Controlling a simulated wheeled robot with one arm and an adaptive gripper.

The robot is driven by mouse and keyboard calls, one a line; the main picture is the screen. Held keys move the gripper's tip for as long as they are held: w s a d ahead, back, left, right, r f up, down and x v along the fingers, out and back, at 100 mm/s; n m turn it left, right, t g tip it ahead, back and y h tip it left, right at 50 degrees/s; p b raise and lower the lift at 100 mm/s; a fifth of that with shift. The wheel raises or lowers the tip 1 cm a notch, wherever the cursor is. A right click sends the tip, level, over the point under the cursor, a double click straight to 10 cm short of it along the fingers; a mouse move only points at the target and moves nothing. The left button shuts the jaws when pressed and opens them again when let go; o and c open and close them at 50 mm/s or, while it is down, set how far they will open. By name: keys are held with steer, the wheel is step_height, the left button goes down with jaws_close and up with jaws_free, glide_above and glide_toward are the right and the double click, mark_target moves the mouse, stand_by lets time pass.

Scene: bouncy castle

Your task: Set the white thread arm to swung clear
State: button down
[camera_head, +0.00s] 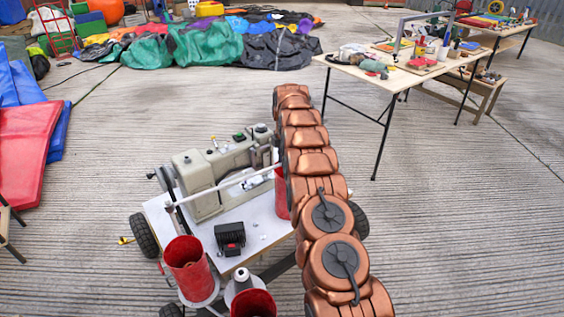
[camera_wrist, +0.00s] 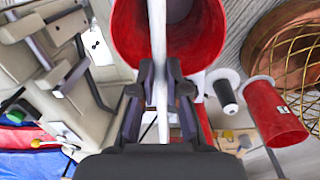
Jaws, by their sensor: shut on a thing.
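The white thread arm (camera_head: 228,184) is a thin pale bar in the head view. It slants from a dark upright at the left of the sewing machine up to the right, passing in front of the machine. In the wrist view the white thread arm (camera_wrist: 157,40) runs down the middle of the picture. My gripper (camera_wrist: 161,80) is shut on it, with one dark finger on each side. In the head view the gripper is mostly hidden behind my copper arm. The cream sewing machine (camera_head: 207,170) stands on a white wheeled trolley (camera_head: 262,232).
A red cone (camera_wrist: 125,35) is close behind the fingers. A black box (camera_head: 231,236) lies on the trolley. A cluttered table (camera_head: 340,64) is at the back right; the right floor is clear.

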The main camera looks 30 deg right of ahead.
steer(key=shift+w+a, duration=0.1)
steer(key=shift+w, duration=0.4)
steer(key=c, duration=1.2)
jaws_free()
steer(key=shift+r, duration=0.15)
steer(key=shift+s+r, duration=0.2)
steer(key=shift+r, duration=1.6)
steer(key=shift+s+r, duration=0.15)
steer(key=shift+r, duration=1.65)
